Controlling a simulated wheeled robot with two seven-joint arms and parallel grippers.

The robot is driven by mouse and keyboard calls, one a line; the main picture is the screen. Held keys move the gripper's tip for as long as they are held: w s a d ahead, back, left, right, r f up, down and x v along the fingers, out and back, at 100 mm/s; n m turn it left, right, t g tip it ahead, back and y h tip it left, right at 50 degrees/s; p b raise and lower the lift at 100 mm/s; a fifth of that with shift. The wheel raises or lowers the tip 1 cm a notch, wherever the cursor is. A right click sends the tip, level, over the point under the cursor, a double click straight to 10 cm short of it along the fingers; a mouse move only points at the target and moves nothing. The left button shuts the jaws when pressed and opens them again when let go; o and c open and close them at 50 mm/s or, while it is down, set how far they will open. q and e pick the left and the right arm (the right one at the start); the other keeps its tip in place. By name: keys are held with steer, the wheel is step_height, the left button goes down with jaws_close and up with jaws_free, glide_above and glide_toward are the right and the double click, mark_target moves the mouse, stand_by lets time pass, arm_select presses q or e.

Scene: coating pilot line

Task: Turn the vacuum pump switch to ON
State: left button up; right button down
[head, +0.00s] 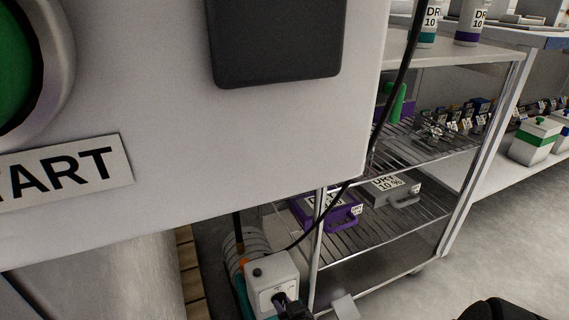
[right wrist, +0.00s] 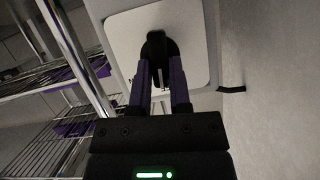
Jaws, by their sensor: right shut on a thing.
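The vacuum pump switch is a black knob on a pale plate on a small white box (head: 262,268) low in the head view. In the right wrist view the black knob (right wrist: 157,45) stands in the middle of the pale plate (right wrist: 192,30). My right gripper (head: 288,300) is at the front face of the box; in the right wrist view its two purple-grey fingers (right wrist: 160,85) are shut on the knob, one on each side. The knob's markings are too small and too covered to read, so I cannot tell its setting. My left gripper is not in view.
A large white panel with a green button (head: 15,65), a START label (head: 65,168) and a black plate (head: 275,40) fills the upper left. A wire rack (head: 400,225) holding purple (head: 340,215) and grey cases (head: 405,190) stands right of the box.

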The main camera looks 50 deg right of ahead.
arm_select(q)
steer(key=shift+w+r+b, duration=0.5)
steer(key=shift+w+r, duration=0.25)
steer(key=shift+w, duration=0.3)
arm_select(e)
steer(key=m+t+y, duration=0.1)
steer(key=m, duration=0.1)
steer(key=m+t+y, duration=0.1)
steer(key=m, duration=0.1)
steer(key=m+t+y, duration=0.1)
steer(key=m, duration=0.2)
steer(key=shift+s+d+f, duration=0.2)
steer(key=shift+d+f, duration=0.1)
steer(key=shift+d, duration=0.1)
steer(key=shift+m+y, duration=0.3)
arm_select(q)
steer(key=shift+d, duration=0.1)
arm_select(e)
steer(key=c, duration=0.6)
jaws_free()
steer(key=shift+o, duration=0.2)
